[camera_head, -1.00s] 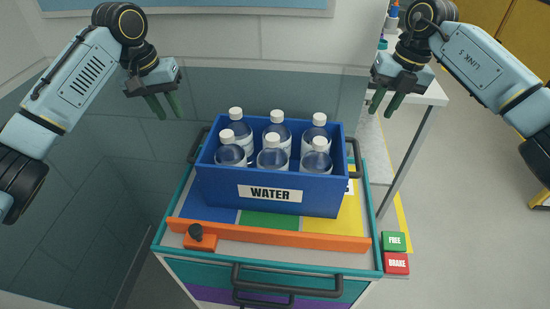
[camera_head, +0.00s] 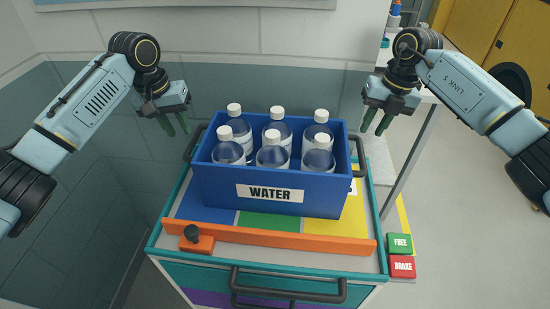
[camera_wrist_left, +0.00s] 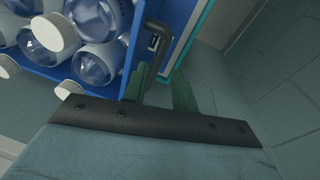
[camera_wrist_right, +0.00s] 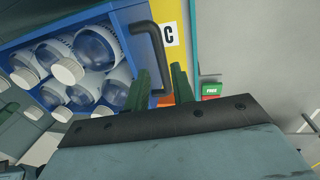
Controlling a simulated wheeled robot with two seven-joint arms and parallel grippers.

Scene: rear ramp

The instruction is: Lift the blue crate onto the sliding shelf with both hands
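The blue crate (camera_head: 215,184) labelled WATER holds several capped bottles and stands upright on the cart's top of blue, green and yellow panels (camera_head: 338,228). It has a dark handle at its left end (camera_head: 194,143) and one at its right end (camera_head: 360,156). My left gripper (camera_head: 176,125) is open and empty, above and just left of the left handle; the left wrist view shows that handle (camera_wrist_left: 158,45) near its fingers. My right gripper (camera_head: 374,121) is open and empty, above the right handle, which the right wrist view shows (camera_wrist_right: 155,50) close to its fingers. I cannot make out the sliding shelf for certain.
An orange bar (camera_head: 285,238) with a dark knob (camera_head: 192,233) runs along the cart's front edge. Green FREE (camera_head: 400,243) and red BRAKE (camera_head: 402,267) buttons sit at its right corner. A white table (camera_head: 424,95) stands behind right.

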